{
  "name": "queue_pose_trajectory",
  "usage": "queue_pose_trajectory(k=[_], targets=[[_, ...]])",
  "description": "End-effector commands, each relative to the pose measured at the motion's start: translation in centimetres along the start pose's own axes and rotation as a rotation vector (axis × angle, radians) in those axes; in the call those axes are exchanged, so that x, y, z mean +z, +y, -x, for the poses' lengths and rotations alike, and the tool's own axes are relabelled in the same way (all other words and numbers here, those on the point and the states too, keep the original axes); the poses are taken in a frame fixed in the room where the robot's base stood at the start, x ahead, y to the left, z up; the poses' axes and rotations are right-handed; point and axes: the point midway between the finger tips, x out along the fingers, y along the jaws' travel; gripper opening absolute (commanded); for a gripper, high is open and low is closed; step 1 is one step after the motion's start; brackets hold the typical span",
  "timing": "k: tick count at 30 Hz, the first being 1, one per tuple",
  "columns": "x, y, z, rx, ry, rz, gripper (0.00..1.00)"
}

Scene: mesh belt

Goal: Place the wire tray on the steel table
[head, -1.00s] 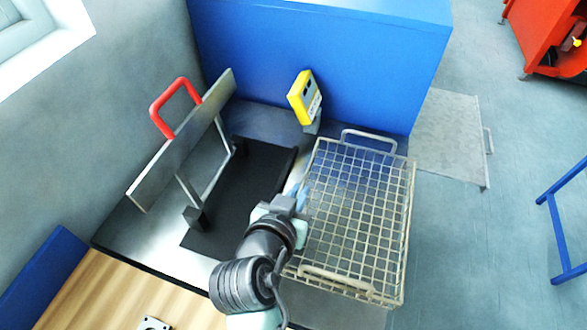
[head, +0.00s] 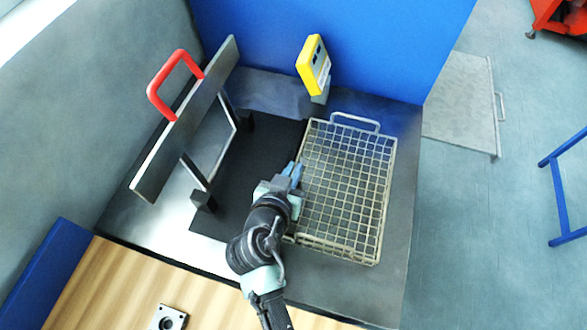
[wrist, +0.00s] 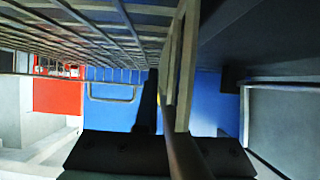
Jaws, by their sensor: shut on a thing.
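The wire tray (head: 345,190) is a pale rectangular mesh basket with a loop handle at its far end, seen in the head view. It is over the right part of the steel table (head: 345,287), beside the black mat. My gripper (head: 294,173) is shut on the tray's left side wall. In the wrist view the tray's mesh (wrist: 95,35) fills the upper left and its wall runs between my fingers (wrist: 168,110). I cannot tell whether the tray's base touches the table.
A sealing frame with a red handle (head: 165,85) stands over the black mat (head: 255,160) on the left. A yellow control box (head: 313,68) stands behind, before a blue panel (head: 365,45). A wooden surface (head: 120,285) is in front. Open floor lies right.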

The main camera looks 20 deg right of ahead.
Motion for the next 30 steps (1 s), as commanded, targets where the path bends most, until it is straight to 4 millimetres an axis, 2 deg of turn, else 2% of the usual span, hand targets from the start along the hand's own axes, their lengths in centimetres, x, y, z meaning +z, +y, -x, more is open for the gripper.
queue_pose_trajectory(k=[24,27,30], targets=[[1.2,0.0,-0.7,-0.001,0.003,0.001,0.0],[1.4,0.0,-0.7,-0.001,-0.001,0.0,0.2],[1.4,-0.1,-0.7,-0.002,-0.001,0.0,0.36]])
